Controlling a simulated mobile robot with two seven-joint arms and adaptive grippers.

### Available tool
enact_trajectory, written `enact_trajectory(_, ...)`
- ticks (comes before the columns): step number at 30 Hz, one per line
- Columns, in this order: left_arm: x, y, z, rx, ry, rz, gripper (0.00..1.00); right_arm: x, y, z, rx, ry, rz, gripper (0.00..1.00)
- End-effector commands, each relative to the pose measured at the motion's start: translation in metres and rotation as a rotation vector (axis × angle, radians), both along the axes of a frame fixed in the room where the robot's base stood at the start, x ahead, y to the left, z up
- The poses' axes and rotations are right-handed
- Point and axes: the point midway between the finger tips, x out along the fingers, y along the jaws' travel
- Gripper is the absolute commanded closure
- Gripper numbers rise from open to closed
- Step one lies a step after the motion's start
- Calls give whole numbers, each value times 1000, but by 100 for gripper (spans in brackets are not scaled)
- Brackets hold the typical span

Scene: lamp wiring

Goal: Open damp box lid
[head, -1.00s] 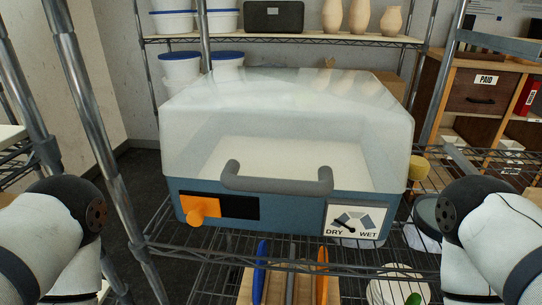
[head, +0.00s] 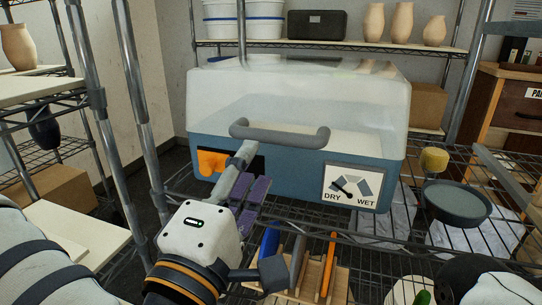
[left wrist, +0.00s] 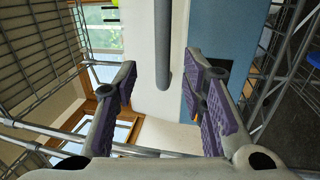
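The damp box has a blue base (head: 290,178) and a cloudy clear lid (head: 290,95). The lid sits down on the base. A grey bar handle (head: 280,134) runs across the lid's front. My left gripper (head: 250,180) is in front of the box, below the handle and over the orange slider (head: 212,162), which it partly hides. In the left wrist view its purple-padded fingers (left wrist: 165,85) are wide apart and empty. The handle (left wrist: 163,50) shows between and beyond them, apart from the pads. My right gripper is out of view.
A DRY/WET dial (head: 348,188) is on the box front. A wooden rack (head: 310,280) with blue and orange-handled tools stands below my left gripper. A grey bowl (head: 456,203) and yellow sponge (head: 434,160) are at right. Shelf posts (head: 128,120) stand at left.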

Motion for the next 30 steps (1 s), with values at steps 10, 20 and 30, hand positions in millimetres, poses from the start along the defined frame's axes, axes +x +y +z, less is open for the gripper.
enact_trajectory(10, 78, -25, 13, 4, 4, 2, 62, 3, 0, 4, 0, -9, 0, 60)
enact_trajectory(20, 90, -30, 14, 5, 7, -3, 62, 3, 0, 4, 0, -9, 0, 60)
enact_trajectory(30, 90, -30, 14, 5, 7, -2, 100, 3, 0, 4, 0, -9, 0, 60)
